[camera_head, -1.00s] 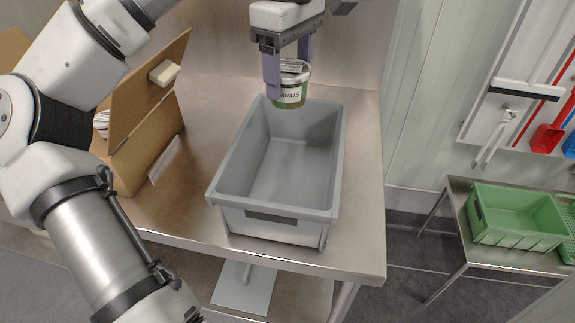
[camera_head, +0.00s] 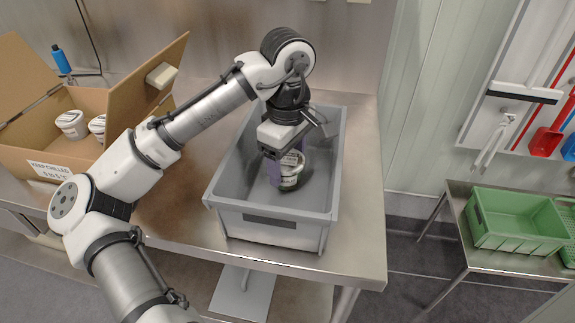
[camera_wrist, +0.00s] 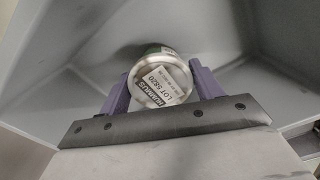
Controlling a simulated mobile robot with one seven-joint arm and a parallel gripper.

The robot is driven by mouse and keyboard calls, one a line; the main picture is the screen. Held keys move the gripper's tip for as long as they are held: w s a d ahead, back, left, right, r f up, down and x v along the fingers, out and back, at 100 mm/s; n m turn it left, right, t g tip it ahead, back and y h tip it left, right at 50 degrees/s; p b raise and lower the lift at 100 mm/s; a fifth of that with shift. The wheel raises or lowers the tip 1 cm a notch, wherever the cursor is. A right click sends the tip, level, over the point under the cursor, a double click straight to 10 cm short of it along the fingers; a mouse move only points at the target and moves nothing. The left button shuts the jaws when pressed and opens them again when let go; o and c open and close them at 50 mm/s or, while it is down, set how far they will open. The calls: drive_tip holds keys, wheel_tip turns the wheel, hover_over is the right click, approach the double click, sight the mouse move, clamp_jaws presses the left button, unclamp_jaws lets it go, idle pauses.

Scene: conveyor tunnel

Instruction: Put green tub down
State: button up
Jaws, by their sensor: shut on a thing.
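The green tub (camera_head: 290,172) is a small white and green hummus pot with a printed label on its lid. My gripper (camera_head: 284,170) is shut on it, with the purple fingers on either side, inside the grey crate (camera_head: 225,203). In the wrist view the tub (camera_wrist: 160,83) sits between the two fingers (camera_wrist: 163,92), its label facing the camera. The tub is low in the crate; I cannot tell whether it touches the floor.
The grey crate's walls stand close around my gripper. An open cardboard box (camera_head: 100,155) with several white tubs stands at the left on the steel table (camera_head: 362,200). A green crate (camera_head: 510,220) is on a side table at the right.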

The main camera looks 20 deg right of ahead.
sight(288, 160)
drive_tip(key=shift+f, duration=0.75)
drive_tip(key=o, duration=1.4)
drive_tip(key=shift+f, duration=0.1)
wheel_tip(288, 160, up, 12)
